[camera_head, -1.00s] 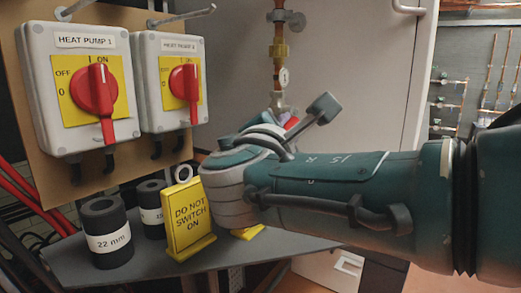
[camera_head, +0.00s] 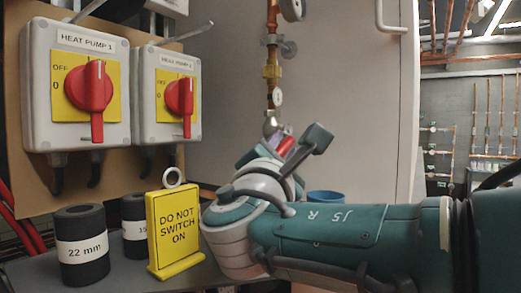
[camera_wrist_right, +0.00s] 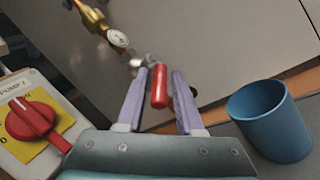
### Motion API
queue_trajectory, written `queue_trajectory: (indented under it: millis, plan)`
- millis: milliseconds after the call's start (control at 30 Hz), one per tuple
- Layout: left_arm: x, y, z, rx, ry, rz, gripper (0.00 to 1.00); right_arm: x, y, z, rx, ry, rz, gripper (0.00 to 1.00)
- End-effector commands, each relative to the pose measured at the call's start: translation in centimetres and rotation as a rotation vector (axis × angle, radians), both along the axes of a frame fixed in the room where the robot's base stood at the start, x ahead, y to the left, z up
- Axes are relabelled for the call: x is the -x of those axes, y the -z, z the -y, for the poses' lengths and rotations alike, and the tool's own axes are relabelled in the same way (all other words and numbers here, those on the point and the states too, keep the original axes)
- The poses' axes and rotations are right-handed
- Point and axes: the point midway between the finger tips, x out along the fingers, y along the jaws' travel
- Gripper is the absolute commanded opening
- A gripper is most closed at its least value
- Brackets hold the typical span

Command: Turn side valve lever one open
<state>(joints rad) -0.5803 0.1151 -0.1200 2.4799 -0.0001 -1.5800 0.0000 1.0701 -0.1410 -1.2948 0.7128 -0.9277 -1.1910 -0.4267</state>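The red valve lever (camera_wrist_right: 159,86) shows in the right wrist view, hanging below the pipe valve. It lies between the two purple fingers of my right gripper (camera_wrist_right: 160,98), which are open with visible gaps on both sides. In the head view the red lever (camera_head: 286,146) shows beside my right gripper (camera_head: 272,148), partly hidden by my wrist. The brass pipe valve (camera_head: 272,71) with a small gauge (camera_head: 277,97) is above it. My left gripper is not in view.
Two switch boxes with red rotary handles, heat pump 1 (camera_head: 42,75) and heat pump 2 (camera_head: 150,100), are at left. A yellow sign (camera_head: 174,229), black cylinders (camera_head: 82,262) and a blue cup (camera_wrist_right: 268,119) stand nearby. A pale cabinet (camera_head: 350,90) is behind.

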Motion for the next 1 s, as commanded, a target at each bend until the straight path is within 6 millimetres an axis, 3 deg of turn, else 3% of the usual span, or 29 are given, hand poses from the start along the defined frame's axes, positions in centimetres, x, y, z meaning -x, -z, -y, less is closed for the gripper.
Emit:
queue_trajectory:
  millis: [100, 467, 667, 1000]
  plan:
    - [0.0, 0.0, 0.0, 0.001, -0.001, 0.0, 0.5, 0.0, 0.0, 0.0, 0.0, 0.0, 0.0, 0.5]
    - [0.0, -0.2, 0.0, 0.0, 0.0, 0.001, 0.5, 0.4, 0.1, -0.2, 0.0, -0.001, -0.001, 0.51]
    - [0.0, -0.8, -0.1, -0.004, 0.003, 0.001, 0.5, 2.7, 0.7, -0.8, -0.002, -0.004, -0.004, 0.51]
    - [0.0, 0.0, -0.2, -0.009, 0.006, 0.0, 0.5, 7.9, 2.4, -2.4, -0.001, -0.003, -0.001, 0.51]
